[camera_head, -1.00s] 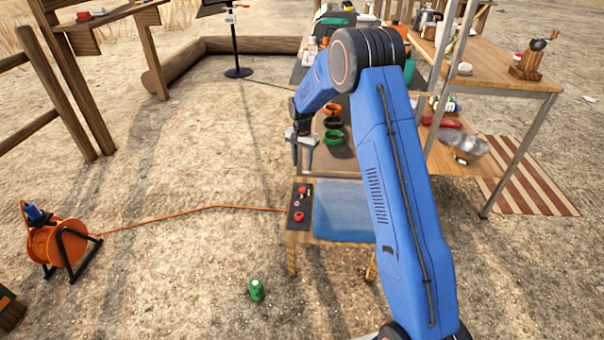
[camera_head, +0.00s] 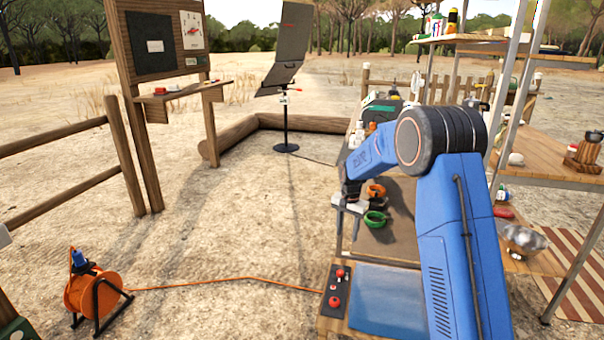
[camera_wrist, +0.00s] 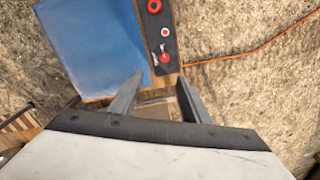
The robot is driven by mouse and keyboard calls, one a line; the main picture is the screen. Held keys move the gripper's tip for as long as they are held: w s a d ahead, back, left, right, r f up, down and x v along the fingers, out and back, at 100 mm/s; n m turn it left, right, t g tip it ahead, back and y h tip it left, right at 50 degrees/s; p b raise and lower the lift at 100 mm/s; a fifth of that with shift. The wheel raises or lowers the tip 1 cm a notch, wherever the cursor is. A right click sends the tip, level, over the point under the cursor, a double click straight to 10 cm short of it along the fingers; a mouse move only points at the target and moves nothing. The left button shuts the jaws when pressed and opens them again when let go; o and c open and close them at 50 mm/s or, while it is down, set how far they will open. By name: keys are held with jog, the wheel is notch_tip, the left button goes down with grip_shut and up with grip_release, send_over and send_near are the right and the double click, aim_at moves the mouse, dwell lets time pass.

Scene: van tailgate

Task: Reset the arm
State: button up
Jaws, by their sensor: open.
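My blue arm rises at the right of the head view and bends over the table. My gripper (camera_head: 348,204) hangs from its end with the fingers down, at the left edge of the dark table top. In the wrist view my gripper (camera_wrist: 157,95) has its two fingers apart with nothing between them. Below it lie a blue mat (camera_wrist: 88,45) and a black control box (camera_wrist: 158,35) with red buttons. The control box (camera_head: 336,291) and the blue mat (camera_head: 380,300) also show in the head view, at the near end of the table.
A green ring (camera_head: 375,220) and an orange ring (camera_head: 376,191) lie on the table close to my gripper. A metal bowl (camera_head: 523,238) and shelving stand to the right. An orange cable reel (camera_head: 92,292) stands at the left, its cord running to the table. The sandy ground between is open.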

jog(key=s+d+r+n+t, duration=0.1)
jog(key=s+d+r+n, duration=0.1)
jog(key=s+r, duration=0.95)
jog(key=s+d+r+n+t, duration=0.1)
jog(key=s+d+r+n, duration=0.1)
jog(key=s+r, duration=1)
jog(key=s+d+f+n+t, duration=0.1)
jog(key=s+f+n, duration=0.1)
jog(key=s, duration=1.3)
jog(key=s+d+f+n+t, duration=0.1)
jog(key=s+f, duration=0.1)
jog(key=s, duration=1.3)
jog(key=shift+n, duration=0.4)
